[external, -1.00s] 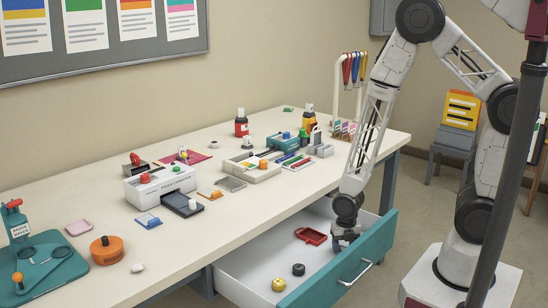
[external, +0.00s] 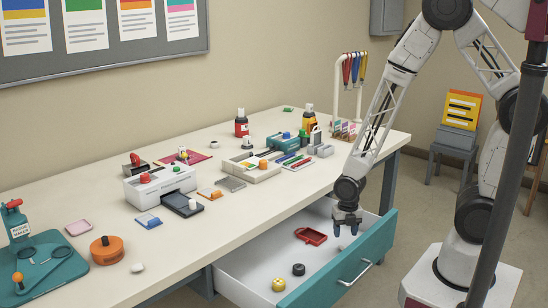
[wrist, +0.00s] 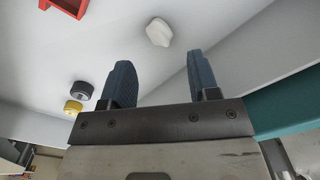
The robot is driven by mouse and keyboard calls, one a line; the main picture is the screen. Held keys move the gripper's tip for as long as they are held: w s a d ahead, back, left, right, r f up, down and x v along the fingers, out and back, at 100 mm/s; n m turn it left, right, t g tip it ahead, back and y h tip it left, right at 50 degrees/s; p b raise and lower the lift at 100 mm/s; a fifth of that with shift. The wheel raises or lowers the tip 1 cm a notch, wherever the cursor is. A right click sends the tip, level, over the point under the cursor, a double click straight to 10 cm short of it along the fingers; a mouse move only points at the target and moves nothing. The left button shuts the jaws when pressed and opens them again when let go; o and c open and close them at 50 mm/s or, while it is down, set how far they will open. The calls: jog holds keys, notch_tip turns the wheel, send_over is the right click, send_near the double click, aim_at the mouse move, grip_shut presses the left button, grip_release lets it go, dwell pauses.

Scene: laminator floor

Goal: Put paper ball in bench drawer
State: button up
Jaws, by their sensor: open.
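The paper ball (wrist: 158,32), a small white crumpled lump, lies on the floor of the open bench drawer (external: 240,271), seen in the wrist view. In the external view I cannot make it out clearly below my gripper. The drawer has a teal front (external: 345,262) and a white inside, and is pulled out from under the bench. My gripper (external: 347,233) is over the drawer, pointing down. In the wrist view its two fingers (wrist: 158,59) are apart with nothing between them, and the ball lies just beyond the tips.
The drawer also holds a red tray (external: 311,236), a black roll (external: 298,270) and a yellow roll (external: 278,285). The bench top (external: 95,215) above bears a laminator (external: 160,185) and several small tools. A dark post (external: 510,170) stands at the right.

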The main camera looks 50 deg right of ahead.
notch_tip(320, 180, up, 6)
dwell(0.5)
dwell(0.5)
notch_tip(320, 180, up, 18)
jog(key=m+t, duration=0.1)
jog(key=m, duration=1.2)
send_over(344, 246)
jog(key=s+d, duration=0.2)
jog(key=d, duration=0.4)
jog(key=s+d+r+m, duration=0.2)
jog(key=s+r+m, duration=0.2)
jog(key=r+m, duration=0.3)
jog(key=s+d+r+m+t, duration=0.1)
jog(key=s+d+r+m, duration=0.2)
jog(key=s+r+m, duration=0.2)
notch_tip(344, 246, up, 3)
jog(key=m, duration=0.3)
jog(key=shift+d+f+t, duration=0.15)
jog(key=shift+d+t, duration=0.05)
jog(key=shift+t, duration=0.1)
